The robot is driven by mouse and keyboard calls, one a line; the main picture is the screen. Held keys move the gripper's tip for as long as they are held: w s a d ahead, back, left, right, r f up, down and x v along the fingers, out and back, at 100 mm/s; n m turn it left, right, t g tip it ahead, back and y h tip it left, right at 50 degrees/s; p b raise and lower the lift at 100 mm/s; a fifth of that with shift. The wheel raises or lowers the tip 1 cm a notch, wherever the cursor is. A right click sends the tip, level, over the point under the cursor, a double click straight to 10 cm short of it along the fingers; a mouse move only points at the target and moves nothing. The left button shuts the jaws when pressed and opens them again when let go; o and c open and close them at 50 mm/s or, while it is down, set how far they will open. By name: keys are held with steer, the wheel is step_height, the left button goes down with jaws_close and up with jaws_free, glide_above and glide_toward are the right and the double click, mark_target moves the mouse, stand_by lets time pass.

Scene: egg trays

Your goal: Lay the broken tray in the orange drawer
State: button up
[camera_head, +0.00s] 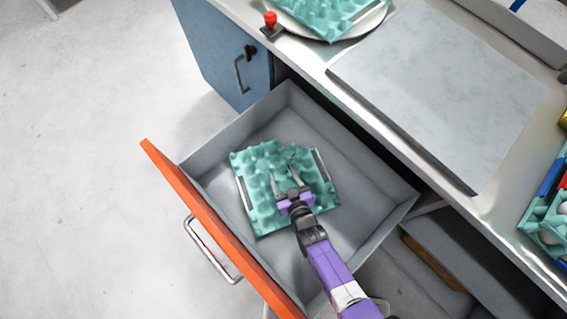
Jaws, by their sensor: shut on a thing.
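A teal egg tray (264,212) is inside the open orange drawer, over its grey floor; I cannot tell whether it rests on the floor or is held just above it. The drawer (357,213) is pulled out, with its orange front (205,222) at the left. My gripper (287,181) is over the middle of the tray, its fingers shut on part of it. The tray's egg cups look empty. The exact grip and any break in the tray are hard to make out.
The counter above holds a round plate with another teal tray (318,12), a red button (270,20), and a flat grey panel (435,95). A teal tray with eggs (545,225) is at the right edge. Bare drawer floor surrounds the held tray.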

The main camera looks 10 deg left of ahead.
steer(key=o, duration=1.5)
steer(key=shift+f, duration=0.1)
steer(key=shift+r, duration=0.25)
steer(key=p+v, duration=0.5)
steer(key=v, duration=0.1)
steer(key=shift+s+r, duration=0.2)
steer(key=shift+s+d+p, duration=0.3)
steer(key=shift+s+p, duration=0.1)
